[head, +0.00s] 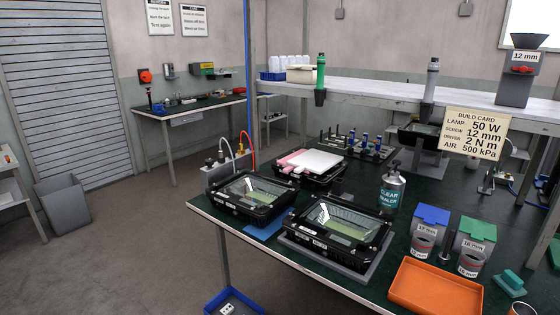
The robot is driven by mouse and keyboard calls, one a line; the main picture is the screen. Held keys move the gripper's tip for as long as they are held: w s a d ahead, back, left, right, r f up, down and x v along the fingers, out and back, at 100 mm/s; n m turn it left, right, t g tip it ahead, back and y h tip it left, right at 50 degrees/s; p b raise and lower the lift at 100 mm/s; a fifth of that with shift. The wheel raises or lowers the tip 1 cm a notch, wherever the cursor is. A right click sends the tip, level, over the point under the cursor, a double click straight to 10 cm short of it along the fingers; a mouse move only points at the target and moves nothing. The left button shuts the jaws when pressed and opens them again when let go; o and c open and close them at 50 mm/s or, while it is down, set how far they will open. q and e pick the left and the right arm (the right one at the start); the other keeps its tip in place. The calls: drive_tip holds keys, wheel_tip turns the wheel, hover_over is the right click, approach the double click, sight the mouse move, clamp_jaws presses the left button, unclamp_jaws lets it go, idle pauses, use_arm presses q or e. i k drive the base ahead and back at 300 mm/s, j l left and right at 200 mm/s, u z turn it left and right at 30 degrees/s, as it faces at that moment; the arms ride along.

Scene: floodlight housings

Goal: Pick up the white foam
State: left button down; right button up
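Neither of my grippers is in view.
Two black floodlight housings (252,198) (338,231) stand in front of the slab. A sealer bottle (391,190) stands to its right, and a rack of small tools (357,146) behind. An orange tray (436,286) and lidded bins (429,220) fill the right front.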

sight(313, 160)
drive_tip(key=i+j+u, duration=0.2)
drive_tip(key=u, duration=0.15)
drive_tip(key=i+j+u, duration=0.2)
drive_tip(key=u, duration=0.15)
drive_tip(key=i+j+u, duration=0.1)
drive_tip(key=i+u, duration=0.25)
drive_tip(key=i+j+u, duration=0.2)
drive_tip(key=i+u, duration=0.15)
drive_tip(key=i, duration=0.15)
drive_tip(key=i+j+u, duration=0.1)
drive_tip(key=i+u, duration=0.25)
drive_tip(key=i, duration=0.15)
drive_tip(key=i+j+z, duration=0.15)
drive_tip(key=i, duration=1.25)
drive_tip(key=i+z, duration=0.4)
drive_tip(key=i, duration=0.15)
drive_tip(key=i+j+z, duration=0.2)
drive_tip(key=i+z, duration=0.25)
drive_tip(key=i+l+z, duration=0.1)
drive_tip(key=i+z, duration=0.6)
drive_tip(key=i+j+z, duration=0.1)
drive_tip(key=i+z, duration=0.25)
drive_tip(key=i+l+z, duration=0.1)
drive_tip(key=i+z, duration=0.3)
drive_tip(key=i, duration=0.15)
drive_tip(key=i+z, duration=0.35)
drive_tip(key=i, duration=0.25)
drive_tip(key=i+z, duration=0.2)
drive_tip(key=i, duration=2.55)
